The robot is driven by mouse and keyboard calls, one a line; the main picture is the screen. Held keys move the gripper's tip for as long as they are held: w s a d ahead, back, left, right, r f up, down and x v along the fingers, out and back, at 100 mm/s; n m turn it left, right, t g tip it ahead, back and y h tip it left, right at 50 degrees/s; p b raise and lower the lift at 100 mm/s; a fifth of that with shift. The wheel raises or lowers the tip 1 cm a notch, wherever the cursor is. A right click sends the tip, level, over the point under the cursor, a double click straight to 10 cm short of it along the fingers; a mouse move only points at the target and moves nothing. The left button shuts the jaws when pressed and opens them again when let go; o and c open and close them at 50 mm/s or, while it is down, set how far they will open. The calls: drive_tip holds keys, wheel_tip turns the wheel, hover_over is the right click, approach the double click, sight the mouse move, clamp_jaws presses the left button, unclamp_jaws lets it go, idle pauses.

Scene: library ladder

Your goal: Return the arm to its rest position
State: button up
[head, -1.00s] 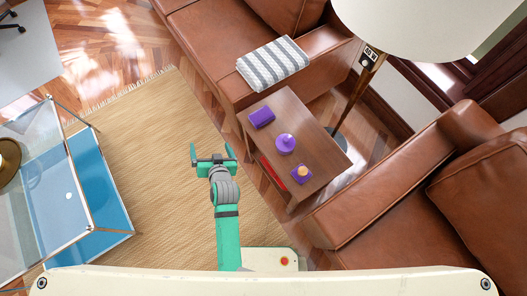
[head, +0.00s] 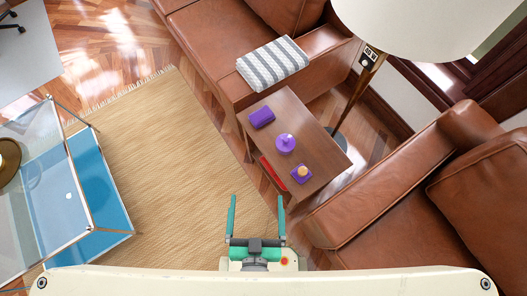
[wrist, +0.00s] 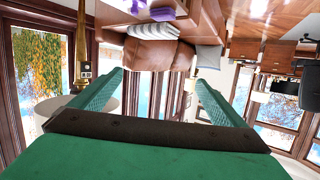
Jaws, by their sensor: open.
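My gripper (head: 256,214) is open and empty in the head view, with its two green fingers apart. It is drawn in close to my cream body at the bottom of the picture, over the woven rug. Most of my arm is hidden behind the wrist there. In the wrist view my gripper (wrist: 160,95) shows both green fingers spread, with nothing between them. That view is upside down, with the room's furniture and windows beyond the fingers.
A small wooden side table (head: 318,150) holds several purple items. Brown leather sofas (head: 400,190) stand behind and right of it, beside a lamp (head: 425,25). A glass-topped table (head: 40,170) with a blue shelf is at left. The rug (head: 180,160) is clear.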

drive_tip(key=shift+s+d+r+n, duration=0.15)
drive_tip(key=shift+s+r, duration=0.2)
drive_tip(key=shift+r, duration=0.25)
drive_tip(key=shift+s+d+r+n, duration=0.15)
drive_tip(key=shift+s+r, duration=0.15)
drive_tip(key=shift+r, duration=0.25)
drive_tip(key=shift+s+d+r, duration=0.15)
drive_tip(key=shift+s+d, duration=0.3)
drive_tip(key=shift+d, duration=0.35)
drive_tip(key=shift+w, duration=0.25)
drive_tip(key=shift+a, duration=0.2)
